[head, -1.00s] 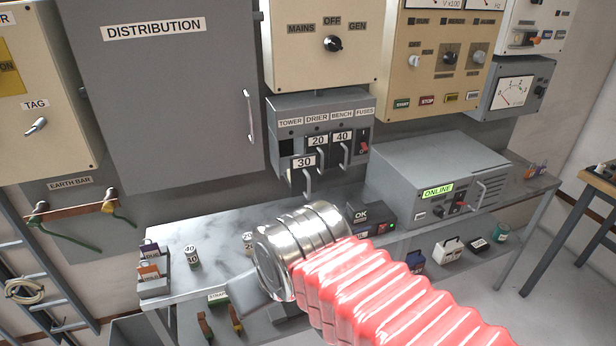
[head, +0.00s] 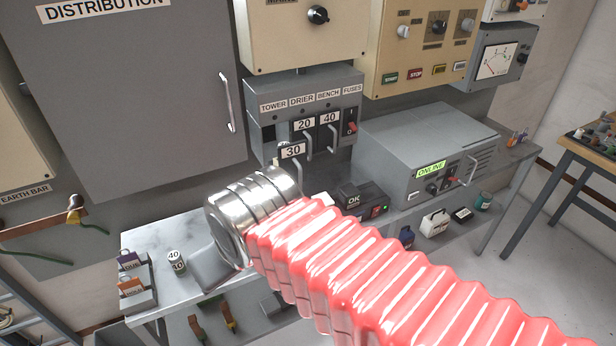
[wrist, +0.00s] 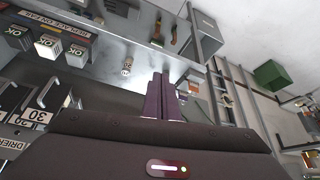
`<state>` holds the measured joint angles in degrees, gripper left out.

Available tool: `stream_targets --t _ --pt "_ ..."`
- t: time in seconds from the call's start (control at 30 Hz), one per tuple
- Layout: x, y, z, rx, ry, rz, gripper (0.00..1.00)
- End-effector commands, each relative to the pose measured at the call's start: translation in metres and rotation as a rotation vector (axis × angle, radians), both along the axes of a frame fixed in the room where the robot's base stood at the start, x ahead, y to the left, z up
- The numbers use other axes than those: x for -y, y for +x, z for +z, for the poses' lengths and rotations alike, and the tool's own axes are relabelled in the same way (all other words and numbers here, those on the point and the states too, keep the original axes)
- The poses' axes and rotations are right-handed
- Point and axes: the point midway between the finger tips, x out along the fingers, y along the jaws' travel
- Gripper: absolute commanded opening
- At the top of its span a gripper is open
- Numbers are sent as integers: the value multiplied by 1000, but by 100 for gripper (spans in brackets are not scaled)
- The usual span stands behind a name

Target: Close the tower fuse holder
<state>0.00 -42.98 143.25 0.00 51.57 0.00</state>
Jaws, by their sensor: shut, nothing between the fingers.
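The tower fuse holder (head: 291,152), marked 30, hangs tilted outward below the TOWER label, with a dark slot (head: 268,132) above it. Its handle is partly hidden by my arm in the head view. In the wrist view the 30 holder (wrist: 38,117) is at the left edge, beside a looped handle. My gripper (wrist: 164,88) points out over the bench with its dark fingers together and empty. It is well apart from the holder, to its right in the wrist view. In the head view my arm hides the fingers.
The 20 (head: 304,125) and 40 (head: 330,118) holders sit upright beside the tower one. A tester marked OK (head: 360,200) and a grey ONLINE unit (head: 425,150) are to the right.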

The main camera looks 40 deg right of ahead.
Motion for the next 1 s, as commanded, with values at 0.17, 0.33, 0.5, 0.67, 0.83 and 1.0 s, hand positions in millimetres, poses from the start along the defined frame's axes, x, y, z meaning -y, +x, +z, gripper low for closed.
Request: stream_targets --t 0.17,0.33,0.5,0.67,0.83,1.0 --pt "1 0 0 -7 -2 7 0" --pt "3 -1 -6 -55 -18 56 0" --pt "14 -3 -16 -138 -29 164 0" --pt "24 -6 -24 -205 -12 295 0" --pt "34 -6 -30 -239 27 441 0" --pt "44 -5 -33 -231 78 592 0"
